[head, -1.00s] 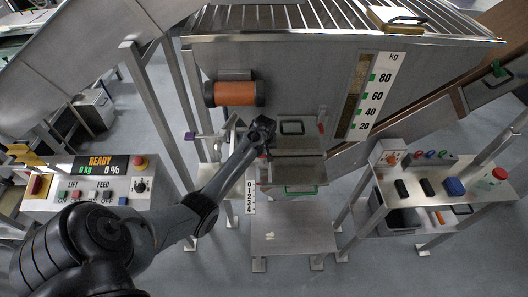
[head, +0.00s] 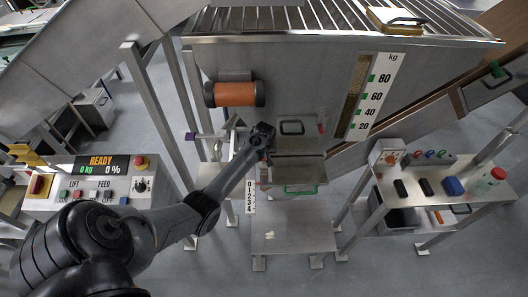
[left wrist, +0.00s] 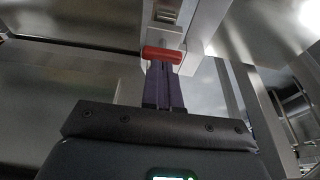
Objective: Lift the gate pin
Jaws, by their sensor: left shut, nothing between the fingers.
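In the left wrist view a short red crossbar (left wrist: 162,54), apparently the gate pin's handle, sits across a pale metal bracket. My left gripper (left wrist: 163,66) is shut and empty, its dark fingers together just below the red bar, with tips close to it or touching; I cannot tell which. In the head view my left gripper (head: 267,156) is at the left side of the metal gate box (head: 298,146) under the hopper. My wrist hides the red bar there. My right gripper is not in view.
The hopper (head: 290,70) with its kg scale (head: 375,98) stands above the gate. A low metal stand (head: 292,238) is below. A control panel (head: 95,188) is at left, a side table (head: 420,187) at right.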

